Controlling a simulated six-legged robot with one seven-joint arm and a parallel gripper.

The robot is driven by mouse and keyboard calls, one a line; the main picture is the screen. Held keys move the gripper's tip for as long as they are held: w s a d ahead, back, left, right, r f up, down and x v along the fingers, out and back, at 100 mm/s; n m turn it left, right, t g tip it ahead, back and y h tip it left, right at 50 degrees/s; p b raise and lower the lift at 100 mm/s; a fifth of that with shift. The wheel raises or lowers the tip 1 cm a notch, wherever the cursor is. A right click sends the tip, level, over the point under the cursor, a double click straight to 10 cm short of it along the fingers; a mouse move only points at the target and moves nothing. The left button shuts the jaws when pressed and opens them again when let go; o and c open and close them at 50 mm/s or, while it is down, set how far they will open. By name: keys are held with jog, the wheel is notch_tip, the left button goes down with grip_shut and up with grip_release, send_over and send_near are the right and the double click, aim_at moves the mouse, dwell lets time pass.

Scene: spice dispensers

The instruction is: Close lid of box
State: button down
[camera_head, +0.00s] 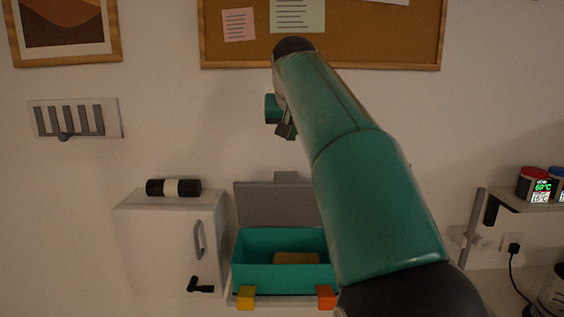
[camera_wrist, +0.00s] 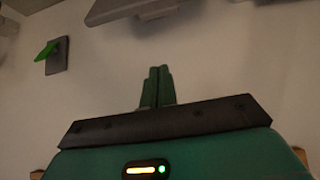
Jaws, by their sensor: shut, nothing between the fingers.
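The teal box (camera_head: 262,278) stands low at the centre of the head view, below my arm. Its grey lid (camera_head: 258,203) is raised upright at the back, so the box is open. A yellowish block (camera_head: 297,258) shows inside. My arm covers the box's right side. My gripper (camera_head: 284,129) is above the box and apart from it, partly hidden behind my arm in the head view. In the wrist view the two green fingers (camera_wrist: 157,85) are together with nothing between them.
A yellow block (camera_head: 245,297) and an orange block (camera_head: 326,297) sit at the box's front edge. A white cabinet (camera_head: 160,245) with a grey handle stands left. A shelf (camera_head: 520,203) with canisters is at right. A corkboard (camera_head: 400,38) hangs behind my arm.

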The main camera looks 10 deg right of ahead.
aim_at(291, 172)
jog(key=w+f, duration=0.1)
jog(key=f, duration=0.1)
jog(key=w+f, duration=0.1)
jog(key=f, duration=0.2)
jog(key=w+d+f, duration=0.1)
jog(key=f, duration=0.2)
jog(key=shift+w+f, duration=0.1)
jog(key=shift+w, duration=0.3)
jog(key=shift+f, duration=0.3)
jog(key=shift+s+a, duration=0.15)
jog(key=shift+s, duration=0.4)
jog(key=shift+w+f, duration=0.15)
jog(key=shift+w, duration=0.05)
jog(key=shift+s, duration=0.15)
